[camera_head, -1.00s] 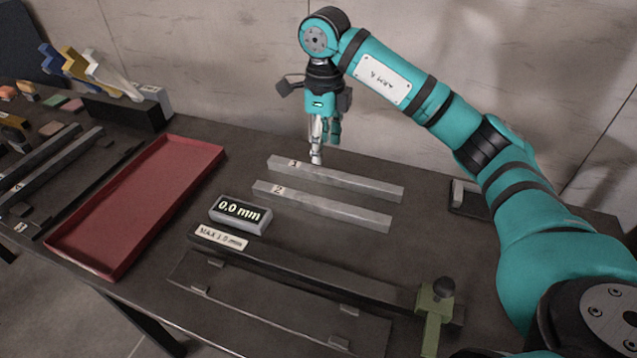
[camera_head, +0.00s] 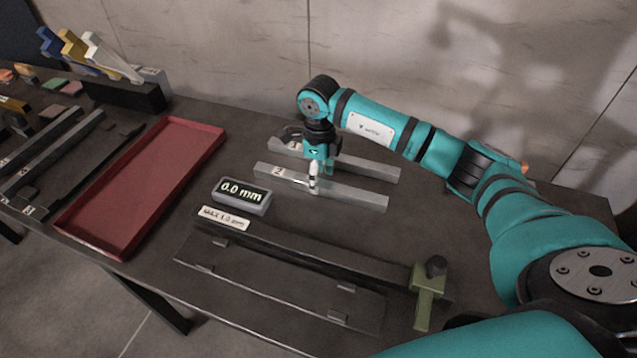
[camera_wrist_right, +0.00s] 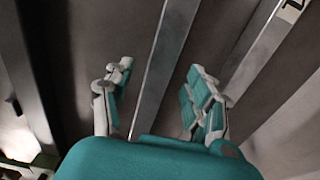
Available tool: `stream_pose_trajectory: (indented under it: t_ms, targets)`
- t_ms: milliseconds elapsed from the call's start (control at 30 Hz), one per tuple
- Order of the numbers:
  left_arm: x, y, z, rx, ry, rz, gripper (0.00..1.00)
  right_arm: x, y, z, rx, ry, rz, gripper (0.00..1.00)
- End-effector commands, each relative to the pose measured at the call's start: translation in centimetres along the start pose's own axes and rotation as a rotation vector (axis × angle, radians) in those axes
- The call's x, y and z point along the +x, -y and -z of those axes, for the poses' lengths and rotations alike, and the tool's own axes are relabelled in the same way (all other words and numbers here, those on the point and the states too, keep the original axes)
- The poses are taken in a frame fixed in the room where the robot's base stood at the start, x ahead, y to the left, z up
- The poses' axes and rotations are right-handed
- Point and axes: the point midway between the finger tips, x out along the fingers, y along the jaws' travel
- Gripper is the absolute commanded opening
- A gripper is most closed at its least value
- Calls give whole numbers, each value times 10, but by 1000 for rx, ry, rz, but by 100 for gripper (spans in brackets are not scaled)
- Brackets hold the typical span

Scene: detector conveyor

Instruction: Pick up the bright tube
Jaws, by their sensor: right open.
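Two bright grey bars lie side by side on the table in the head view: bar 1 (camera_head: 370,170) behind and bar 2 (camera_head: 355,194) in front. I cannot tell which is meant by the bright tube. My right gripper (camera_head: 318,184) points down at bar 2, hiding a short part of it. In the right wrist view the gripper (camera_wrist_right: 155,100) is open, its fingers apart. One bar (camera_wrist_right: 165,60) runs between and beyond them without being gripped; another bar (camera_wrist_right: 255,45) lies to the right. My left gripper is out of view.
A readout showing 0.0 mm (camera_head: 241,194) and a dark gauge rail with a green clamp (camera_head: 430,292) stand in front of the bars. A red tray (camera_head: 98,240) lies left. Darker bars (camera_head: 45,145) lie farther left. The wall is close behind.

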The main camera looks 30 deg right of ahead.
Motion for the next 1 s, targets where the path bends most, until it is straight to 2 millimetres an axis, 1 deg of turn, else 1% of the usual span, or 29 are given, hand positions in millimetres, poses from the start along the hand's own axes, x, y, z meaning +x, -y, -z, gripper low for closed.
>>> stream_pose_trajectory:
  t_ms: [33,100,200,467,867,900,1000]
  targets:
    - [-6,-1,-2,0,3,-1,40,6,-2,-1,0,-3,-4,56]
    - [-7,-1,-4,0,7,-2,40,17,-2,-1,0,-2,-2,56]
    - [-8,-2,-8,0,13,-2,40,25,-1,-1,1,-1,-2,56]
    - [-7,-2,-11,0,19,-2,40,28,-1,-2,0,1,0,56]
    - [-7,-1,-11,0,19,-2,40,28,-1,-1,0,0,0,3]
    - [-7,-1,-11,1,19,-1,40,28,0,-1,0,0,0,0]
    - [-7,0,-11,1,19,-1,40,28,0,-1,0,0,0,0]
